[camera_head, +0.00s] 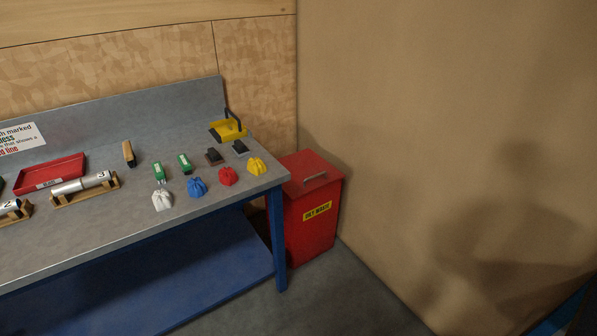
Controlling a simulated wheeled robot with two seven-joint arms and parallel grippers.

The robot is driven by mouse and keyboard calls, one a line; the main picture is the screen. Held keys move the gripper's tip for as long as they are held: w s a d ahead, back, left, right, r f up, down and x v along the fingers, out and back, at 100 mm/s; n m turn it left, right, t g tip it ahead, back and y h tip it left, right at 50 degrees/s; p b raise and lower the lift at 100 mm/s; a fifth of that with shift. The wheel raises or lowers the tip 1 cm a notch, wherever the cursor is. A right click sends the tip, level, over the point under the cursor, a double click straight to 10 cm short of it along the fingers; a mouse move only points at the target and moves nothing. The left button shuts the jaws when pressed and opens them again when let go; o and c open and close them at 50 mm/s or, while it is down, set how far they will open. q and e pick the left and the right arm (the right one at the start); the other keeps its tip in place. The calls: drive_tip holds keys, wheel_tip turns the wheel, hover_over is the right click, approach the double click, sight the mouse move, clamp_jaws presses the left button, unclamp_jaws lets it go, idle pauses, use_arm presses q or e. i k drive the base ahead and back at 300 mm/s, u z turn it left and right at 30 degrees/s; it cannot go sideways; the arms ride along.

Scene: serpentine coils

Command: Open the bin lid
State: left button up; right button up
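A red bin (304,236) stands on the floor against the wall, just right of the workbench. Its red lid (309,168) lies flat and closed on top, with a grey handle (316,179) on it. A yellow label with dark lettering (317,211) is on the bin's front. The bench's corner and leg hide part of its left side. Neither of my grippers is in view.
The workbench (100,234) fills the left, with its blue leg (277,240) close to the bin. On it are white, blue, red and yellow cloths, small boxes, a red tray (50,173) and metal cylinders on wooden stands. The floor (335,295) before the bin is clear.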

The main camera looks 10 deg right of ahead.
sight(310, 173)
drive_tip(key=k, duration=0.55)
drive_tip(key=u, duration=0.2)
drive_tip(key=i, duration=1.4)
drive_tip(key=z, duration=0.35)
